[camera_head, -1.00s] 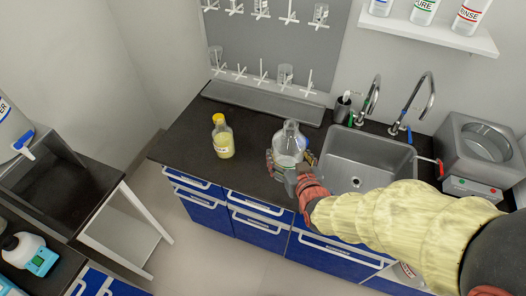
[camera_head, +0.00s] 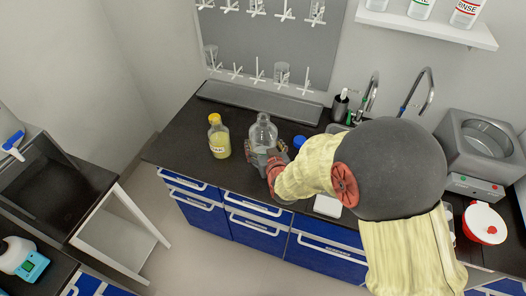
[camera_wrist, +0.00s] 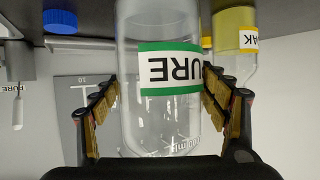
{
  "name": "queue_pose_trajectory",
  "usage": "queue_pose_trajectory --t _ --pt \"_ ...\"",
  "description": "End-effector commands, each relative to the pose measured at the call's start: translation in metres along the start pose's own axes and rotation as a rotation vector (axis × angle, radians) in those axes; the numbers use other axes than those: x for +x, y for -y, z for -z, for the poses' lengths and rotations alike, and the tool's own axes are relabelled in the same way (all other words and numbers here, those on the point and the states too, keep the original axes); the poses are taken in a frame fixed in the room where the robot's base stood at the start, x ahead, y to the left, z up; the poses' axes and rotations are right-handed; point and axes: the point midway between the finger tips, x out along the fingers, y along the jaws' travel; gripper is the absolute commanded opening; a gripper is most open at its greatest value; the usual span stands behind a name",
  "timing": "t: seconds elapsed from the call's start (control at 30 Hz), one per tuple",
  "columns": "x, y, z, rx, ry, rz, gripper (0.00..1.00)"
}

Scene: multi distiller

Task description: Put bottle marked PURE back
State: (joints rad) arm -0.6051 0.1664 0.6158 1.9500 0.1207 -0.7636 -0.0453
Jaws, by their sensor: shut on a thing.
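My gripper (camera_head: 268,162) is shut on a clear glass bottle (camera_head: 263,131) over the dark counter, left of the sink. In the wrist view the fingers (camera_wrist: 160,105) grip both sides of the bottle (camera_wrist: 150,60), which has a green-edged label reading PURE. That view is upside down. The bottle looks upright and without a cap. I cannot tell whether its base touches the counter. A blue cap (camera_head: 299,141) lies on the counter just right of it and also shows in the wrist view (camera_wrist: 60,21).
A yellow-capped bottle (camera_head: 219,138) stands close by on the left. A drying rack (camera_head: 262,45) hangs behind. A wall shelf (camera_head: 430,30) at upper right holds squeeze bottles, one green-labelled. My arm hides most of the sink. A water bath (camera_head: 482,148) stands right.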

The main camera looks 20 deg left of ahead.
Motion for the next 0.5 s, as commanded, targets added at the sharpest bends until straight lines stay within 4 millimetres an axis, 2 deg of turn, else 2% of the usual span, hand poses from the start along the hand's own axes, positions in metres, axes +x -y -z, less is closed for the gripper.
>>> queue_pose_trajectory --t 0.1,0.3,0.5 --pt "0.008 0.002 -0.002 0.0 -0.004 0.0 0.14" --pt "0.018 0.001 -0.028 0.0 -0.002 0.0 0.14" --pt "0.018 0.001 -0.028 0.001 -0.006 0.0 0.14"
